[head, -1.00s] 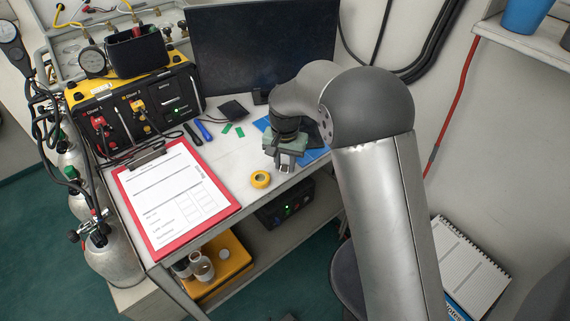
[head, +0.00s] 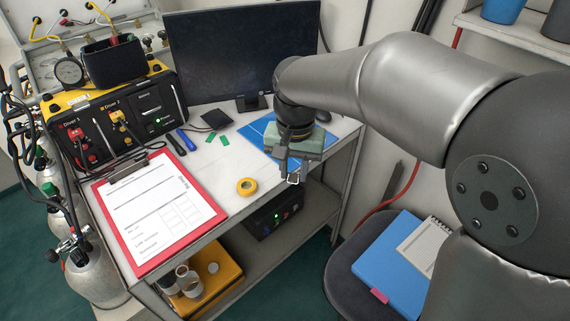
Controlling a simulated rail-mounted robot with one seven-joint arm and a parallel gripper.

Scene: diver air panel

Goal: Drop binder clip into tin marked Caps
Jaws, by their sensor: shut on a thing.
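The clip is partly hidden by the fingers. I cannot make out a tin marked Caps. No such label is readable in the head view.
A yellow tray (head: 225,270) with jars is on the lower shelf. A blue cup (head: 503,10) stands on the wall shelf. A chair holds a blue folder (head: 392,262).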

